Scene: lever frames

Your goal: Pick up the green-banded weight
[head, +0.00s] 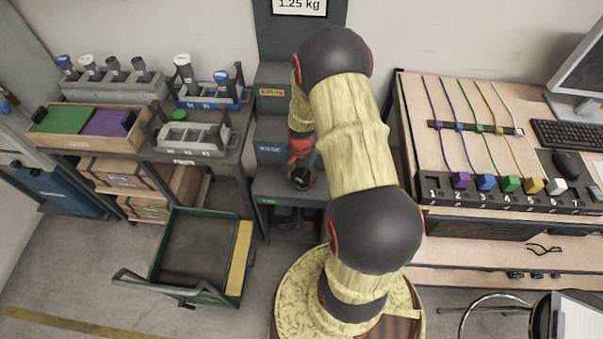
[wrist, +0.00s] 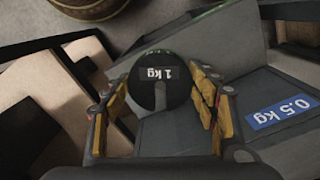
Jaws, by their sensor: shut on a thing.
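My gripper (head: 301,168) is low at the shelf unit, partly hidden by my arm in the head view. In the wrist view its yellow-padded fingers (wrist: 163,98) are on both sides of a dark round slotted weight marked "1 kg" (wrist: 153,93), and they are shut on it. A small dark part of this weight shows below my gripper in the head view (head: 301,181).
The grey stepped shelf (head: 285,187) has a green label at this low level and a blue "0.5 kg" label (wrist: 283,112) on another step. A green cart (head: 160,245) stands to the left. The bench (head: 183,149) with racks and the desk (head: 425,150) flank the shelf.

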